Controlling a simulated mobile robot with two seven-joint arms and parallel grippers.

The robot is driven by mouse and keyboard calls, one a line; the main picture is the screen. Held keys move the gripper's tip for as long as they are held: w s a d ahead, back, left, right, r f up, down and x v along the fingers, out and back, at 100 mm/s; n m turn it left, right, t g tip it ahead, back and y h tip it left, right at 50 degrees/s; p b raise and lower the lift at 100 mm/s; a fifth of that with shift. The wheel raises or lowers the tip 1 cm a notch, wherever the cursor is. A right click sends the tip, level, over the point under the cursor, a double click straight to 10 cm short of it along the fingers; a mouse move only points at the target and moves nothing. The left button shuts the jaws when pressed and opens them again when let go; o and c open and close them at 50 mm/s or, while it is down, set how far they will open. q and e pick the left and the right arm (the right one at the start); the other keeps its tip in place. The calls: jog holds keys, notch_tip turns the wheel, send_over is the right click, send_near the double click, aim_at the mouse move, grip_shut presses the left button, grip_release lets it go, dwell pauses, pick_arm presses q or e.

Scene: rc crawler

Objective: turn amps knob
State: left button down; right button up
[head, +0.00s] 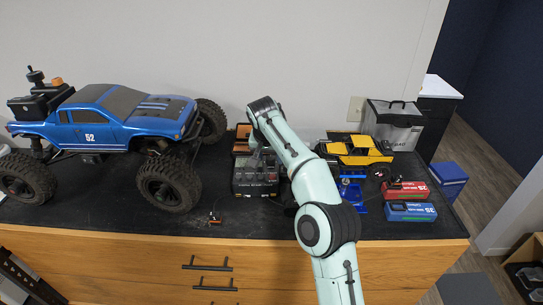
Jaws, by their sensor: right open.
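A black charger box (255,189) stands on the dark bench top, left of my right arm. Small details show on its front, but the amps knob is too small to pick out. My right gripper (257,158) reaches down over the top of the charger. It is open, and its fingertips are small and partly hidden, so I cannot tell whether they touch the box. My left gripper is not in view.
A large blue truck (110,118) stands at the left, a yellow crawler (358,149) at the right. Red (405,190) and blue (410,211) battery packs lie near the right edge. A clear-fronted bag (392,124) stands behind. Bare bench lies in front of the charger.

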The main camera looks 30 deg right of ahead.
grip_shut()
jog(key=shift+n, duration=0.3)
jog(key=shift+s+d+n+t+y, duration=0.15)
jog(key=shift+n+t+y, duration=0.25)
jog(key=shift+n, duration=0.8)
jog(key=shift+d+n+y, duration=0.15)
jog(key=shift+n+y, duration=0.85)
jog(key=shift+n, duration=1.4)
grip_release()
